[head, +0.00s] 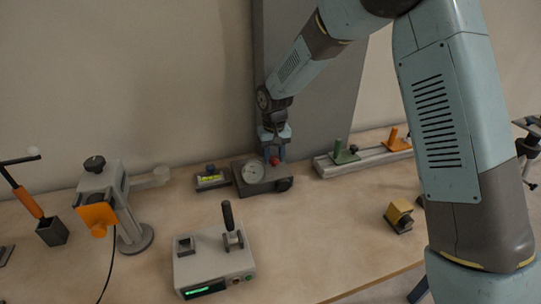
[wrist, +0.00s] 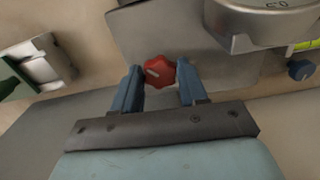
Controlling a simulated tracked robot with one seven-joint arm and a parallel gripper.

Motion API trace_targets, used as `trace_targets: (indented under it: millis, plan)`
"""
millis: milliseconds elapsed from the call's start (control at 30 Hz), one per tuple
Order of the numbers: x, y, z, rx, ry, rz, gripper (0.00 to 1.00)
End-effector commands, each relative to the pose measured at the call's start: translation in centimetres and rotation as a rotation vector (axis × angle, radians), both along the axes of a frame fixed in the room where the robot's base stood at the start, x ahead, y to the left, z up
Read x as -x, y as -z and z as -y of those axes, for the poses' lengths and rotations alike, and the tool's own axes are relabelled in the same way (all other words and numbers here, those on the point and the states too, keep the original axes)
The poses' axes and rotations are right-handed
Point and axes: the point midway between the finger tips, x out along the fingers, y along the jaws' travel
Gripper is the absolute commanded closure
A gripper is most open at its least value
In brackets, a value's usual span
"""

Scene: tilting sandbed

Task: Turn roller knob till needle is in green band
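A grey block (head: 240,186) on the table carries a round white dial gauge (head: 254,171), a red knob (head: 274,161) and a dark round knob (head: 285,184) at its front right. The dial's needle and any green band are too small to make out. My gripper (head: 272,151) points down over the red knob. In the wrist view my gripper (wrist: 158,84) has its blue fingers spread, one on each side of the lobed red knob (wrist: 158,72), with narrow gaps showing. The gauge's side (wrist: 268,30) shows at top right, its face mostly out of view.
A small box with a yellow-green label (head: 211,180) stands close left of the block. A rail with green and orange clamps (head: 365,157) lies to the right. A grey lever box (head: 213,262) stands in front, a yellow block (head: 399,215) at front right. The middle table is clear.

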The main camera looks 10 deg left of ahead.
Motion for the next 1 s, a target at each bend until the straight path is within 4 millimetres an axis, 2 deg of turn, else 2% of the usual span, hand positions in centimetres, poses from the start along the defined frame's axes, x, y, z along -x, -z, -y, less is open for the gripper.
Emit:
trace_targets:
  millis: [33, 300, 733, 1000]
  plan:
    - [0.02, -0.02, -0.04, -0.001, 0.0, 0.0, 0.65]
    - [0.05, -0.03, -0.09, -0.001, -0.001, 0.0, 0.88]
    - [0.04, -0.05, -0.12, -0.002, -0.214, 0.0, 0.89]
    - [0.08, -0.06, -0.19, -0.003, -0.232, 0.001, 0.89]
